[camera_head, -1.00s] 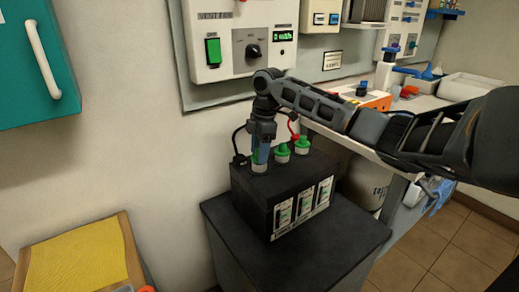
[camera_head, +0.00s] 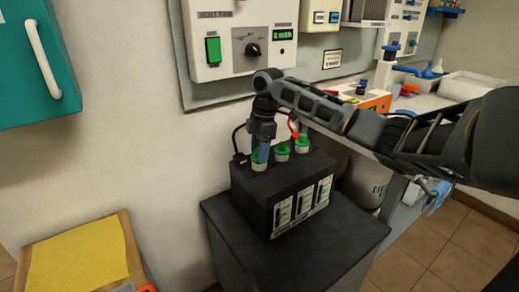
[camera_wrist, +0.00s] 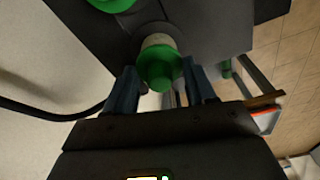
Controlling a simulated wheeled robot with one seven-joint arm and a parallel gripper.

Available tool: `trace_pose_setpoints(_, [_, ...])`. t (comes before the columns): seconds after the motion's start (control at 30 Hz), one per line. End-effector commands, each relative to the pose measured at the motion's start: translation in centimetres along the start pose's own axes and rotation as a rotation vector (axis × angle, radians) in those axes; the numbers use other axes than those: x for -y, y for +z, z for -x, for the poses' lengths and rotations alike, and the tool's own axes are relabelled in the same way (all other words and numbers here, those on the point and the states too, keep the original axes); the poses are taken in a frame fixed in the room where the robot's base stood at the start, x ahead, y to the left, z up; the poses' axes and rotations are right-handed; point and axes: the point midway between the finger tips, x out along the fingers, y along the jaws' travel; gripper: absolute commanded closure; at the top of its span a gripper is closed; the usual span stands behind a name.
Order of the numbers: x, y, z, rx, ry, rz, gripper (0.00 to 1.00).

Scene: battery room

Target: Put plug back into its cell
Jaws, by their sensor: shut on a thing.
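The black battery (camera_head: 254,198) stands on a dark cabinet top, with a row of green-and-white plugs along its top. My gripper (camera_head: 261,152) points down over the leftmost position and is shut on a green plug (camera_wrist: 159,68). In the wrist view the plug lies between the two blue fingers of my gripper (camera_wrist: 160,88). A pale collar (camera_wrist: 158,41) shows right under the plug's green cap, against the battery top. The fingers partly hide this plug in the head view; I cannot tell how deep it sits. The middle plug (camera_head: 282,151) and right plug (camera_head: 302,145) are upright in their cells.
A black cable (camera_head: 236,140) and a red-ended lead (camera_head: 294,130) rise from the battery top near my gripper. A wall panel (camera_head: 240,40) is behind. The dark cabinet top (camera_head: 340,240) is clear in front. A wooden tray with a yellow sheet (camera_head: 80,258) is at lower left.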

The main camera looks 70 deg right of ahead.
Motion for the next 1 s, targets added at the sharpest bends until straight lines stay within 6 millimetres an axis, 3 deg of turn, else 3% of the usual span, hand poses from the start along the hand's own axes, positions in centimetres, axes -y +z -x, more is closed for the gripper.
trace_pose_setpoints(0.97, [-0.02,0.01,-0.03,0.0,0.0,-0.001,0.73])
trace_pose_setpoints(1.0, [-0.02,0.0,-0.03,0.0,0.0,-0.001,0.41])
